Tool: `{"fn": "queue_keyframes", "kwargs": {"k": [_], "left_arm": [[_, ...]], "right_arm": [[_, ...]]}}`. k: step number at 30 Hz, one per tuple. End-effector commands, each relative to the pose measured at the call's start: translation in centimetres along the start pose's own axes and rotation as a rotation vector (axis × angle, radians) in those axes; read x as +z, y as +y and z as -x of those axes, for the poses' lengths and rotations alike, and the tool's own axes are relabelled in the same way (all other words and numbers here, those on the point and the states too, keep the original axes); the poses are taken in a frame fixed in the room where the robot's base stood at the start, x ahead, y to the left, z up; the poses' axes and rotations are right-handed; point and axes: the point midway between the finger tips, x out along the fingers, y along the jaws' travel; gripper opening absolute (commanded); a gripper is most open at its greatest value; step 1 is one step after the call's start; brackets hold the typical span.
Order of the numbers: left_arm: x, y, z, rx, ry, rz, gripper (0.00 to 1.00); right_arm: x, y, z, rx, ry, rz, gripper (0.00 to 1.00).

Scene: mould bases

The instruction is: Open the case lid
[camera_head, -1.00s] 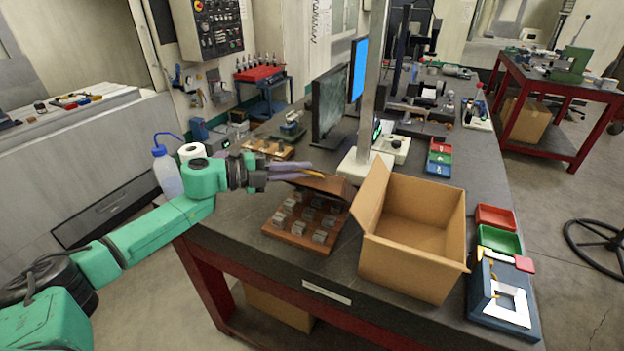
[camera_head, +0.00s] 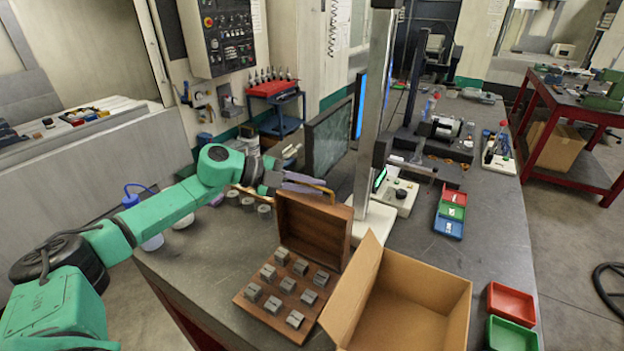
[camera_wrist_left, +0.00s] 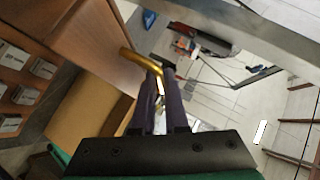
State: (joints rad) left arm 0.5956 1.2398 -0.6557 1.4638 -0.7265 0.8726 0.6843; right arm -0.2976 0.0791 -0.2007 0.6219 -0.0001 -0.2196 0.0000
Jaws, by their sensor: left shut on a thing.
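The wooden case holds several grey metal blocks in rows on its base (camera_head: 262,319). Its brown lid (camera_head: 312,228) stands raised, roughly upright, at the back of the base, with its hollow inner side showing. The lid also shows in the left wrist view (camera_wrist_left: 85,38). A brass handle (camera_head: 325,189) sits at the lid's top edge. My left gripper (camera_head: 318,187) is shut on this handle; in the left wrist view, the handle (camera_wrist_left: 138,60) runs to between the finger tips (camera_wrist_left: 161,77). My right gripper is not in view.
An open cardboard box (camera_head: 425,290) stands close to the right of the case. A monitor (camera_head: 328,140) and a grey post (camera_head: 375,120) stand behind the lid. Red and green trays (camera_head: 511,302) lie at the right. Bare bench (camera_head: 190,265) shows left of the case.

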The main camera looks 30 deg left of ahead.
Motion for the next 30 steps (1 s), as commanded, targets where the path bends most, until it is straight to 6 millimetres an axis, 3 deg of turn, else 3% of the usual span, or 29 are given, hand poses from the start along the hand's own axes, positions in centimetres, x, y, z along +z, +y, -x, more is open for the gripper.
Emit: {"fn": "queue_keyframes", "kwargs": {"k": [17, 18, 26, 30], "left_arm": [[0.2, 0.6, -0.4, 0.039, 0.002, 0.029, 0.00], [0.2, 0.6, -0.4, 0.039, 0.002, 0.029, 0.23], [0.2, 0.5, -0.3, 0.035, 0.001, 0.027, 0.23], [0.5, 0.6, 0.7, 0.034, -0.002, 0.027, 0.23]], "right_arm": [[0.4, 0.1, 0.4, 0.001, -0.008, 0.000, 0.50], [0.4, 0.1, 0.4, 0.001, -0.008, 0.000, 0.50], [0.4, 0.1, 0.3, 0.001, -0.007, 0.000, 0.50], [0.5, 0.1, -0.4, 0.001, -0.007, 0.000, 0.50]]}}
